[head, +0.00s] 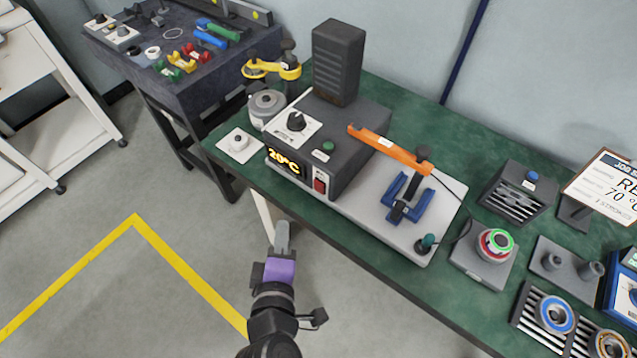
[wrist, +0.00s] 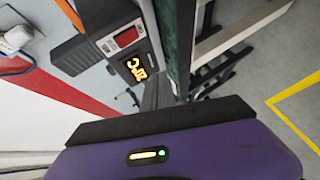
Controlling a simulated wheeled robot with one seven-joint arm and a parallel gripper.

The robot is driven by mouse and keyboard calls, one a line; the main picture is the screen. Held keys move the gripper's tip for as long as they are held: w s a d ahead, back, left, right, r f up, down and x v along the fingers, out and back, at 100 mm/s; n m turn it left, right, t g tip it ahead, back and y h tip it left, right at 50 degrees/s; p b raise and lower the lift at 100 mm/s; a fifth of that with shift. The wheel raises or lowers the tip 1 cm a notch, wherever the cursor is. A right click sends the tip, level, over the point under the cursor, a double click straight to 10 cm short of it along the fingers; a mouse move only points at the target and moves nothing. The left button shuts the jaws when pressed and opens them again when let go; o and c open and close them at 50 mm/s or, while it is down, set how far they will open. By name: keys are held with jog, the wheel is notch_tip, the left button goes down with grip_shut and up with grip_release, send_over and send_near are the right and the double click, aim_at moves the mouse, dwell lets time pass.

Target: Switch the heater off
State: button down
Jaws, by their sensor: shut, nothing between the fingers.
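The heater is a dark grey box (head: 355,125) on the green bench, with a tall ribbed block on top. Its front has a lit display (head: 284,162) reading 20°C and a red switch (head: 320,184) to the right of it. A black knob (head: 296,122) and a green button (head: 327,146) are on its top. In the wrist view, the red switch (wrist: 127,37) and lit display (wrist: 136,68) show at a tilt, upper left. I cannot tell the switch's position. My gripper (head: 282,224) is shut and empty, in front of and below the bench edge, apart from the heater.
An orange bar (head: 388,150) reaches from the heater over a pale plate with a blue clamp (head: 408,200). A metal pot (head: 267,106) stands left of the heater, and a white knob plate (head: 239,145) lies at the bench edge. Floor before the bench is clear.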

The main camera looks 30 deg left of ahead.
aim_at(319, 188)
jog(key=shift+w+d+r+p, duration=0.15)
jog(key=shift+w+p, duration=0.3)
jog(key=shift+w, duration=0.95)
jog(key=shift+w+d+r+p, duration=0.15)
jog(key=shift+w+p, duration=0.3)
jog(key=shift+w, duration=1)
jog(key=shift+w+r+p, duration=0.25)
jog(key=shift+w+p, duration=0.2)
jog(key=shift+w, duration=0.95)
jog(key=shift+w+p, duration=0.3)
jog(key=shift+w, duration=0.1)
jog(key=shift+w+r, duration=0.1)
jog(key=shift+w, duration=0.2)
jog(key=shift+s, duration=0.1)
jog(key=shift+s, duration=0.65)
jog(key=shift+s, duration=0.1)
